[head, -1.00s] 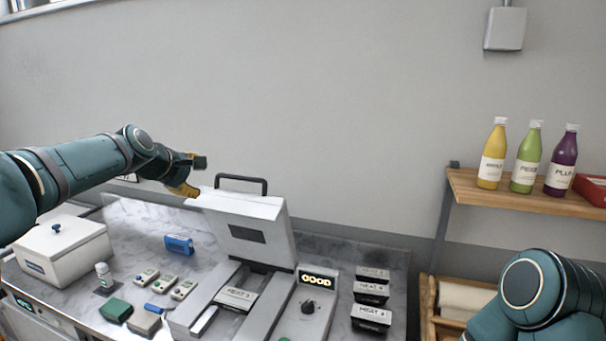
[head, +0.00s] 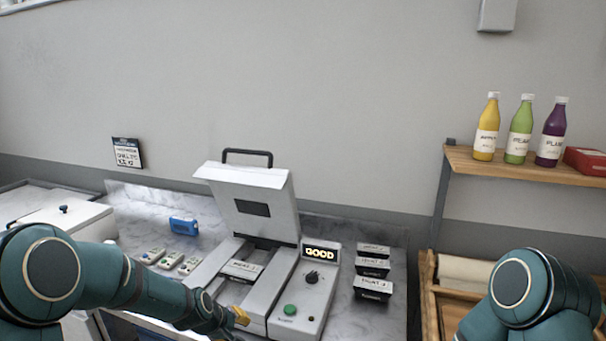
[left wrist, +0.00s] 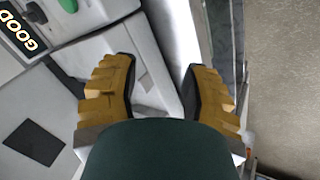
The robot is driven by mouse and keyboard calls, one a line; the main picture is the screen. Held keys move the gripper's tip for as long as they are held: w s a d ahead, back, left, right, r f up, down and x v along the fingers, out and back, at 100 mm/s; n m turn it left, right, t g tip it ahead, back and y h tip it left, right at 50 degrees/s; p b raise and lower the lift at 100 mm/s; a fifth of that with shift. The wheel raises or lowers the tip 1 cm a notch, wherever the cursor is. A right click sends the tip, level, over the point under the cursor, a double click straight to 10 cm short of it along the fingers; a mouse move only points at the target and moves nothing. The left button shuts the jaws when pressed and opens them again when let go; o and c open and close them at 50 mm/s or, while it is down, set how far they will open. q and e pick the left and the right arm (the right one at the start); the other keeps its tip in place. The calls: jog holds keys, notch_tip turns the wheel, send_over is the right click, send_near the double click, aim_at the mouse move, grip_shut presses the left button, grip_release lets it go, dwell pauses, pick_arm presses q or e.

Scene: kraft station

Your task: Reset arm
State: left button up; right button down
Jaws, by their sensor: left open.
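My left arm comes in from the left in the head view and reaches low across the front of the counter. My left gripper (head: 240,316) is at the front left corner of the white press machine (head: 262,306), and its yellow fingers are only partly seen there. In the left wrist view the gripper (left wrist: 165,90) has its two yellow fingers spread, with nothing between them. My right arm shows at the lower right of the head view, but its gripper is out of the picture.
A blue object (head: 184,227), small button boxes (head: 170,259) and a white bin (head: 75,218) are at left. A shelf (head: 465,163) holds bottles.

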pick_arm(q)
jog(key=s+d+f+m+g+b, duration=0.2)
jog(key=s+d+f+m, duration=0.1)
jog(key=s+f, duration=0.7)
jog(key=s+d+f+m+g+h+b, duration=0.1)
jog(key=s+d+f+m+g+b, duration=0.1)
jog(key=s+f, duration=0.8)
jog(key=s+d+m, duration=0.1)
jog(key=s+d, duration=0.1)
jog(key=s, duration=0.3)
jog(key=shift+d+f+b, duration=0.15)
jog(key=shift+f+b, duration=0.05)
jog(key=shift+b, duration=0.15)
pick_arm(e)
notch_tip(320, 180, down, 6)
jog(key=shift+s+a+r, duration=0.1)
